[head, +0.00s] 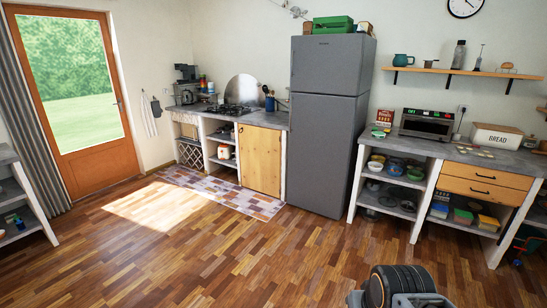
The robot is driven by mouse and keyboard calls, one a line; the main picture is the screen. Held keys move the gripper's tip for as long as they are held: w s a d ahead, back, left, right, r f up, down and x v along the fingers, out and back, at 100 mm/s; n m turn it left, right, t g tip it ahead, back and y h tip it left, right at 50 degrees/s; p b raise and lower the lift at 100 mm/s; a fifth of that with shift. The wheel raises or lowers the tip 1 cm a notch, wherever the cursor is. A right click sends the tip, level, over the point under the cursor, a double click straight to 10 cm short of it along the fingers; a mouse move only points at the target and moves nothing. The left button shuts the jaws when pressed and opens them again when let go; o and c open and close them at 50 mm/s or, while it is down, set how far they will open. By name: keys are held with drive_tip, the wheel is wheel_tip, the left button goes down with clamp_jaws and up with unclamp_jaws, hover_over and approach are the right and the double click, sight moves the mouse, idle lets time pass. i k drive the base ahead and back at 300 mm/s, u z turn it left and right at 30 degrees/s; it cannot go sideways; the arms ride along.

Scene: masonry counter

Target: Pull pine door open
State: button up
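The pine door (259,162) is a light wooden cabinet front under the grey counter (262,117), just left of the fridge. It looks shut, flush between the white masonry uprights. Its handle is too small to make out clearly. My gripper is not in view; only a dark ribbed part of my own arm shows at the bottom edge, right of centre, far from the door.
A grey fridge (325,130) stands right of the pine door. A patterned rug (220,190) lies before the counter, and the wooden floor (240,250) is clear. Right of the fridge, a second counter has open shelves and two pine drawers (485,180). A glazed orange door (105,165) is at left.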

sight(260, 147)
drive_tip(key=u, duration=0.25)
drive_tip(key=i, duration=2.75)
drive_tip(key=u, duration=0.65)
drive_tip(key=i, duration=3.45)
drive_tip(key=u, duration=0.2)
